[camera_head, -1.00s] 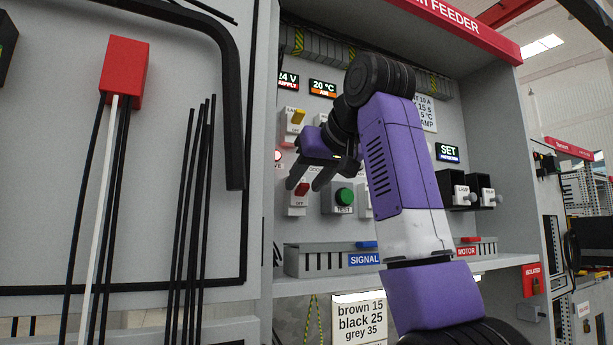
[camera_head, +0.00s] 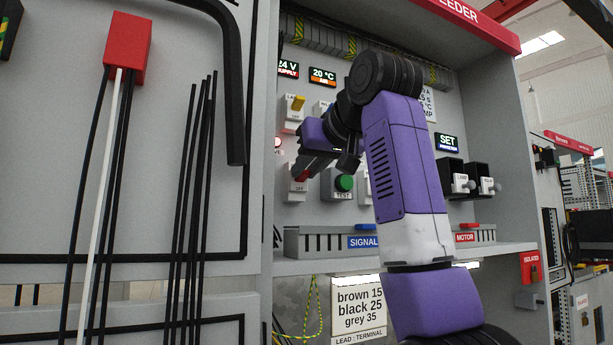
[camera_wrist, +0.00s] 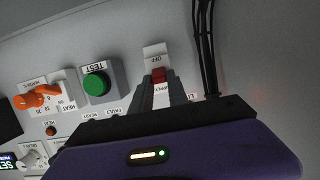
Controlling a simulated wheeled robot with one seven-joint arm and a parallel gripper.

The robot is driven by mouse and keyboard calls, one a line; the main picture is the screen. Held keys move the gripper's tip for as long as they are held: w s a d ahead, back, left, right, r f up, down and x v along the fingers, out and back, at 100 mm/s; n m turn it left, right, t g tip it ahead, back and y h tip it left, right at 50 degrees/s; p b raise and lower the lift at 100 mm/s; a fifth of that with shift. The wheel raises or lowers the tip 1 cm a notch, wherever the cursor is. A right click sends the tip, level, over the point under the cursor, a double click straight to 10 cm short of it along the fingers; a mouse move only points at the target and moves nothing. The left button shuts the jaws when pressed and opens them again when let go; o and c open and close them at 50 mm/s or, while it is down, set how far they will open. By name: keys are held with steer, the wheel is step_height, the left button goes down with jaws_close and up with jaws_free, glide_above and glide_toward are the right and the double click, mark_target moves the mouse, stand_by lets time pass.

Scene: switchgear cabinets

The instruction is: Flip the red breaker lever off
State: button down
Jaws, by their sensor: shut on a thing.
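The red breaker lever (camera_head: 302,177) is on a white breaker plate on the cabinet's back panel, with the word OFF below it. In the wrist view the red lever (camera_wrist: 158,74) shows at the tips of my fingers, with OFF above it in that turned picture. My gripper (camera_head: 304,172) reaches in from the right, its fingers drawn together at the lever. In the wrist view my gripper (camera_wrist: 159,81) is shut on the lever. The fingers hide part of the lever and the plate.
A green TEST button (camera_head: 344,183) sits just right of the breaker. A yellow lever (camera_head: 298,103) is above it. A shelf edge with a SIGNAL duct (camera_head: 330,242) runs below. Black cables (camera_wrist: 205,45) hang close beside the breaker. An orange knob (camera_wrist: 38,97) is farther off.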

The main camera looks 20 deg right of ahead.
steer(key=f+t+b, duration=0.1)
steer(key=b, duration=0.1)
steer(key=f+t+b, duration=0.1)
steer(key=t+b, duration=0.1)
steer(key=b, duration=0.1)
steer(key=shift+s+f+t+b, duration=0.15)
steer(key=shift+s+t+b, duration=0.05)
steer(key=shift+t+b, duration=0.15)
steer(key=shift+f+t+b, duration=0.2)
steer(key=shift+t+b, duration=0.85)
steer(key=shift+b, duration=0.05)
steer(key=c, duration=1.3)
jaws_free()
steer(key=shift+r, duration=0.1)
steer(key=b+v, duration=0.2)
steer(key=v, duration=0.5)
steer(key=shift+s+f+b, duration=0.2)
steer(key=shift+s+b, duration=0.15)
steer(key=shift+b, duration=0.05)
steer(key=shift+s, duration=0.1)
